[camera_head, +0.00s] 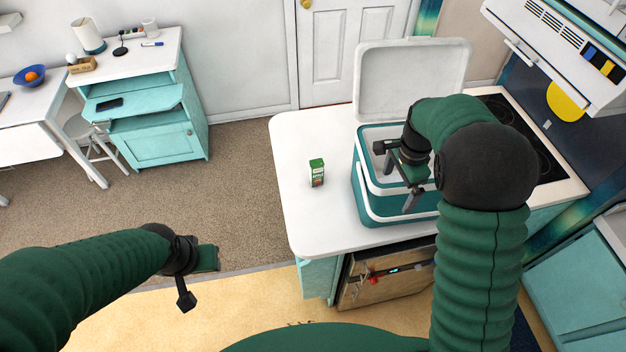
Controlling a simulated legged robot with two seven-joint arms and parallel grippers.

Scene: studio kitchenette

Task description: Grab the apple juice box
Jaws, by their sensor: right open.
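The apple juice box (317,173) is a small green carton with a dark reddish-brown front. It stands upright on the white counter (300,225), left of a teal cooler. My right gripper (396,174) is open and sits over the cooler, to the right of the juice box and apart from it. I see nothing between its fingers. My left gripper (200,280) is over the floor, left of the counter and well away from the box. Its fingers look spread and empty.
The teal cooler (365,200) has its white lid (410,80) raised. A dark cooktop (520,140) lies behind my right arm. The counter around the juice box is clear. A teal cabinet (160,145) and a white table (30,125) stand at the far left.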

